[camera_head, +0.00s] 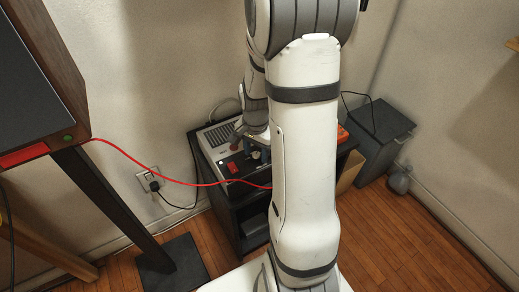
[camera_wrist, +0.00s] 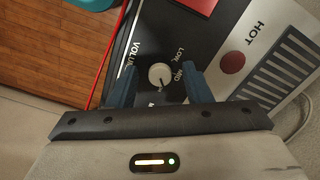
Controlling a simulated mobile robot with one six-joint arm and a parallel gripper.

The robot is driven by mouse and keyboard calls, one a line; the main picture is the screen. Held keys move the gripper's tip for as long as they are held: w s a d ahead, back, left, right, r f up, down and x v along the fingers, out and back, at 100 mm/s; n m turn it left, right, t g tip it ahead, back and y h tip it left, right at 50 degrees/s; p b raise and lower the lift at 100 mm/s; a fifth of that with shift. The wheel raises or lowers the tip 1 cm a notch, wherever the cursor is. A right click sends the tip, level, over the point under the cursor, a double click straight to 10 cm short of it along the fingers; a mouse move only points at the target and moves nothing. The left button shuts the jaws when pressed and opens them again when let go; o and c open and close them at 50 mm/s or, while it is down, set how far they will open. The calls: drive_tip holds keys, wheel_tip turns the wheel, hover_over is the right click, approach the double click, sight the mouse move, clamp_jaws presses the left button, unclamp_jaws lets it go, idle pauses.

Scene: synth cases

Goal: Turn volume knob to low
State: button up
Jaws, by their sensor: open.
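The volume knob (camera_wrist: 160,76) is a small round off-white dial on a black panel (camera_wrist: 146,44) in the wrist view. LOW and MID are printed on its upper right, and a partly hidden label starting with M lies below it. A small dark mark shows on the knob's lower part; its exact setting is hard to read. My gripper (camera_wrist: 158,67) is open, with one blue finger on each side of the knob and visible gaps between. In the head view my gripper (camera_head: 257,150) is over the panel and partly hidden by my arm; the knob cannot be made out there.
A red square (camera_wrist: 197,5) is on the panel. Beside it is a light unit with a dark red button (camera_wrist: 232,63), a HOT label and a vent grille. A red cable (camera_head: 160,180) runs to the dark cabinet (camera_head: 228,212). A grey box (camera_head: 383,135) stands right.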

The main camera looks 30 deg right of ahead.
sight(256, 154)
drive_tip(key=shift+r, duration=0.15)
wheel_tip(256, 154, up, 8)
drive_tip(key=shift+f+p, duration=0.2)
drive_tip(key=shift+p, duration=0.6)
drive_tip(key=shift+c, duration=0.2)
